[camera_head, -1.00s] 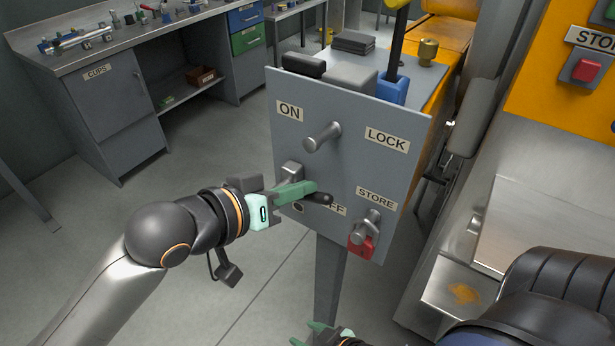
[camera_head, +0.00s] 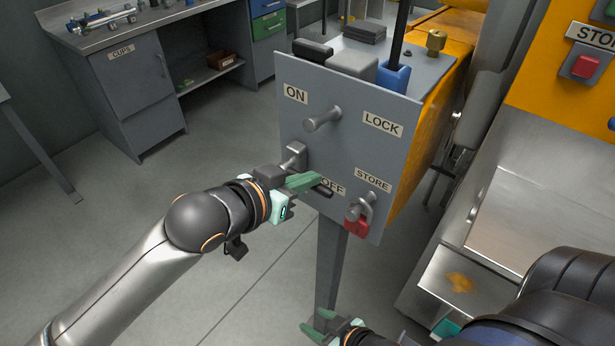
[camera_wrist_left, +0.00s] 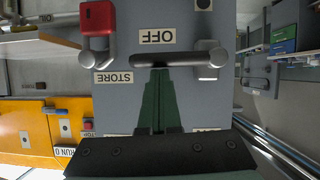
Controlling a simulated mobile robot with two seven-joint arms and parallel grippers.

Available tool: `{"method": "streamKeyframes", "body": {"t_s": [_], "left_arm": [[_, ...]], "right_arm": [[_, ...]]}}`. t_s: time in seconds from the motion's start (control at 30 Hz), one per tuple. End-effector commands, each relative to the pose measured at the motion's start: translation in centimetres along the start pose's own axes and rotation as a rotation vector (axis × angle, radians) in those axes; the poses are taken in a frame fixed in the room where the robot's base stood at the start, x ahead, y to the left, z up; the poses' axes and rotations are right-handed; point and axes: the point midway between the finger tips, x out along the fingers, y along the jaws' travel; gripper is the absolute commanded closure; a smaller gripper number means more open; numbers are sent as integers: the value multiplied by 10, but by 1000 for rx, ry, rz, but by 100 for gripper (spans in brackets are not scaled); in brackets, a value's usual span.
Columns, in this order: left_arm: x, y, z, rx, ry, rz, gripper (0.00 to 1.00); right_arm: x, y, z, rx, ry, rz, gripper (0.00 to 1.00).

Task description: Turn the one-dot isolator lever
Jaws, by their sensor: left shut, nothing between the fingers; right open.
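The isolator panel (camera_head: 350,110) is a grey plate with ON, LOCK, STORE and OFF labels. The lever (camera_wrist_left: 185,57) is a metal bar with a dark grip, lying across the wrist view just below the OFF label. Its pivot block (camera_head: 293,156) and dark grip end (camera_head: 323,190) show in the head view. A dark dot (camera_wrist_left: 203,4) on a pale plate lies beyond OFF. My left gripper (camera_head: 316,178) is shut and empty; its green fingertips (camera_wrist_left: 160,72) are at the grip, contact unclear. My right gripper (camera_head: 316,322) is open, low and away from the panel.
A metal peg (camera_head: 322,119) sticks out between ON and LOCK. A red padlock (camera_head: 356,225) hangs on a shackle below STORE. The panel's post (camera_head: 331,262) stands below. A grey cabinet (camera_head: 125,85) is at left, with open floor between.

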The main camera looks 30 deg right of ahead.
Motion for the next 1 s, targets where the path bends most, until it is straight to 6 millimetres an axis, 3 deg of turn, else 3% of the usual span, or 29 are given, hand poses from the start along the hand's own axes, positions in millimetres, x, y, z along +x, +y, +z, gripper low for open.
{"method": "streamKeyframes", "body": {"t_s": [0.37,0.8,1.0], "left_arm": [[-11,0,0,-1,1,0,100],[-95,-1,1,0,0,-2,100],[-119,-1,0,0,0,-2,100]], "right_arm": [[1,0,1,0,0,1,47],[4,1,4,0,1,1,47],[5,1,5,0,1,1,47]]}}
